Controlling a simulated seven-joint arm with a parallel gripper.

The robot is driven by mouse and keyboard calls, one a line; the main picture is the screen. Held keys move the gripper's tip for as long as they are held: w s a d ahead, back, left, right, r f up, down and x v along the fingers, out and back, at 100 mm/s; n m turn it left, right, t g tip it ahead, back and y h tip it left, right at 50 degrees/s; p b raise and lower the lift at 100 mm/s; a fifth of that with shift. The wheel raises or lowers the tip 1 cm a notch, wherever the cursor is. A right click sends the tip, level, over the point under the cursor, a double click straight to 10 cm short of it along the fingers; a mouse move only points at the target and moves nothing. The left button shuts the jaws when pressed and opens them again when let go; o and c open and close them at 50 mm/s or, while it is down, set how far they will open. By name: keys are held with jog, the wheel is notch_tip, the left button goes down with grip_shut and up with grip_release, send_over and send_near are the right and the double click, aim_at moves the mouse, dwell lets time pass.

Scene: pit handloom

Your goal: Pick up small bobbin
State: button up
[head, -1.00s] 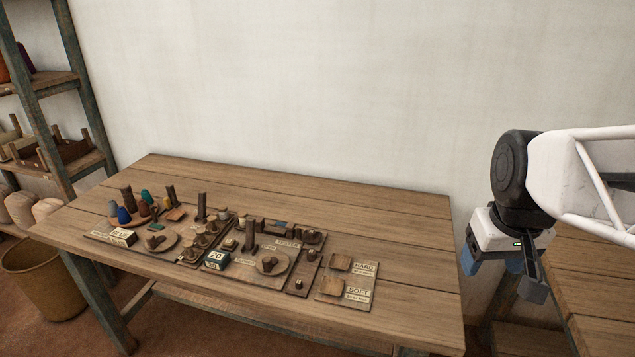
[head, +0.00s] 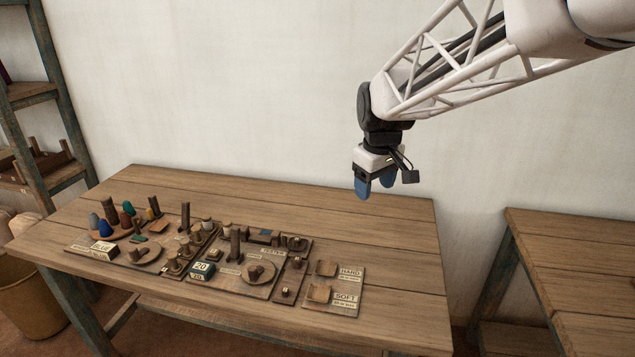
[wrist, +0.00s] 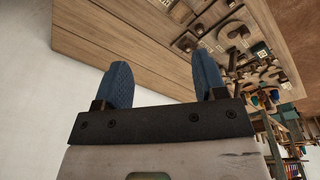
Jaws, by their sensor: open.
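My gripper (head: 374,187) is open and empty, with blue fingers, high above the back right part of the wooden table (head: 400,300). The gripper also shows in the wrist view (wrist: 163,82), its two fingers apart with nothing between them. The pieces are too small to tell which one is the small bobbin. My gripper is up and to the right of them, touching nothing.
A board with HARD and SOFT labels (head: 347,285) lies at the right of the pieces. Upright dark posts (head: 186,216) stand among the pieces. A shelf (head: 30,94) and a basket (head: 35,300) are at the left. A second table (head: 580,260) is at the right. The table's back right is clear.

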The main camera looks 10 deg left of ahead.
jog(key=w+a+f+n, duration=0.3)
jog(key=w+a, duration=0.4)
jog(key=a, duration=0.4)
jog(key=n+g, duration=0.1)
jog(key=n, duration=0.7)
send_over(228, 222)
notch_tip(228, 222, down, 20)
jog(key=shift+s+a+r, duration=0.1)
jog(key=shift+r, duration=0.15)
jog(key=shift+f, duration=1.35)
jog(key=shift+f, duration=2.6)
